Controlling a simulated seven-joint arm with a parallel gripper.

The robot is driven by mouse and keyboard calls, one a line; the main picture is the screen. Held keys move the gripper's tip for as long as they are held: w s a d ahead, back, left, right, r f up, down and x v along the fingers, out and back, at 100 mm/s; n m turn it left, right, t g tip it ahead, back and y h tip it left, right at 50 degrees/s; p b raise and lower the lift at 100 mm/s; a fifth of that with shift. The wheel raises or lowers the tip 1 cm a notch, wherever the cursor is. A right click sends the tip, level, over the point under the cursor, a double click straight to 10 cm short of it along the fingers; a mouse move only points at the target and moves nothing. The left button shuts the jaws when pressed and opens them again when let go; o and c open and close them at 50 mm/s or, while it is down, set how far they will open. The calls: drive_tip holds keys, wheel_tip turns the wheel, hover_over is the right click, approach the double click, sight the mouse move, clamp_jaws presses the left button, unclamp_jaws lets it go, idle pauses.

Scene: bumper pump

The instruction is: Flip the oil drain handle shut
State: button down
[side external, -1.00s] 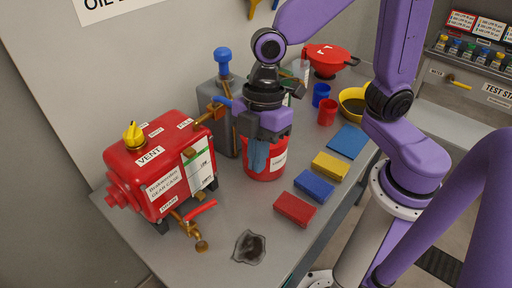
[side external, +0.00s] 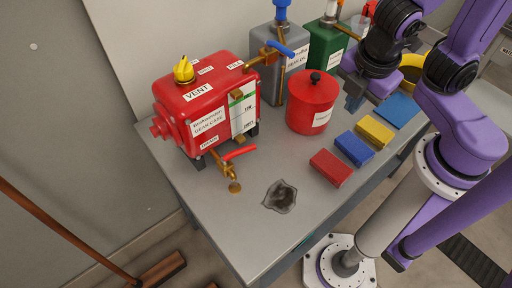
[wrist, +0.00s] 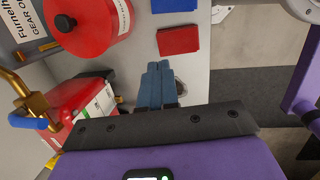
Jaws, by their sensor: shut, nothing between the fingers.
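The red gear case (side external: 208,117) stands at the left of the bench, with a brass drain valve (side external: 226,170) low on its front. The valve's red drain handle (side external: 240,152) sticks out to the right and slightly up from the valve. My gripper (side external: 353,103) is above the bench beside the red can, well right of the handle and touching nothing that I can see. In the wrist view its blue fingers (wrist: 157,72) are together and empty. The gear case (wrist: 80,105) shows at the left there; I cannot make out the drain handle.
The lidded red can (side external: 312,105) stands between gear case and gripper. Red (side external: 331,167), blue (side external: 354,149) and yellow (side external: 374,132) blocks lie along the front edge. A dark-stained patch (side external: 280,197) lies before the valve. Grey (side external: 280,65) and green (side external: 326,50) cans stand behind.

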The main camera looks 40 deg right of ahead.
drive_tip(key=w+a+f+n+t+h, duration=0.1)
drive_tip(key=w+a+f+n+t, duration=0.15)
drive_tip(key=a+n, duration=0.65)
drive_tip(key=n+t, duration=0.3)
drive_tip(key=n, duration=0.3)
approach(250, 149)
drive_tip(key=s+a+r, duration=0.2)
drive_tip(key=s, duration=0.5)
drive_tip(key=w+d+f, duration=0.2)
drive_tip(key=w+f, duration=0.6)
drive_tip(key=w, duration=0.2)
drive_tip(key=shift+d+y, duration=0.4)
drive_tip(key=shift+t, duration=0.25)
drive_tip(key=shift+w+d, duration=0.65)
drive_tip(key=shift+w, duration=0.15)
drive_tip(key=shift+s, duration=0.15)
